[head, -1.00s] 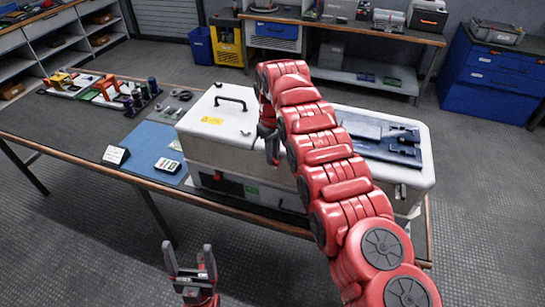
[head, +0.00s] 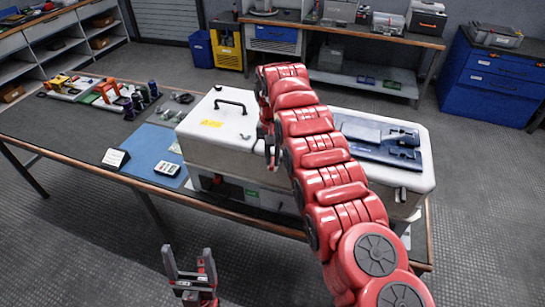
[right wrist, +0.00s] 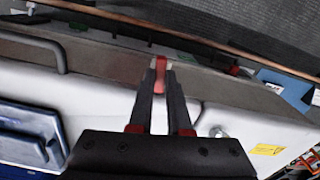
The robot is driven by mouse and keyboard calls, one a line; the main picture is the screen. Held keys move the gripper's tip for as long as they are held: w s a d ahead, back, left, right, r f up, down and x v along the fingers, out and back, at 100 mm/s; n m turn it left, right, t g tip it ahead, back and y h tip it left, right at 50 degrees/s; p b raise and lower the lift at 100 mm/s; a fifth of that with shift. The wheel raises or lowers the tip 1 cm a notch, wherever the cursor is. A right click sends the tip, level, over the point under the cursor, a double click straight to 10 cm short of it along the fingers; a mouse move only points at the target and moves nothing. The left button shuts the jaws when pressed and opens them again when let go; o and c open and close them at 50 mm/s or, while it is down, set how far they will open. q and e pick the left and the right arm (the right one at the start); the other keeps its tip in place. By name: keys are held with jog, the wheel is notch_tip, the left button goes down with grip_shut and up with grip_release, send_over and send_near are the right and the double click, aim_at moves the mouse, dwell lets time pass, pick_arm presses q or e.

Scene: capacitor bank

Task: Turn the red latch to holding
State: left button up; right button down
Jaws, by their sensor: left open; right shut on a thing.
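The white case (head: 232,135) stands on the bench with its lid closed. My right gripper (right wrist: 160,80) is at the case's front edge and is shut on a small red piece, the red latch (right wrist: 160,63), which shows at its fingertips in the right wrist view. In the head view my right gripper (head: 270,148) points down at the case's front, and the latch is hidden there by the gripper and arm. The latch's exact angle cannot be told. My left gripper (head: 187,264) is open and empty, low in front of the bench, apart from the case.
A dark blue bracket (head: 405,150) lies on the right of the lid. A black handle (head: 230,101) stands up at the lid's left.

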aim_at(273, 161)
jog(key=shift+m, duration=0.6)
jog(key=c, duration=1.1)
grip_release()
jog(key=shift+c, duration=0.2)
jog(key=shift+r, duration=0.1)
notch_tip(273, 161, up, 17)
jog(key=p, duration=1.7)
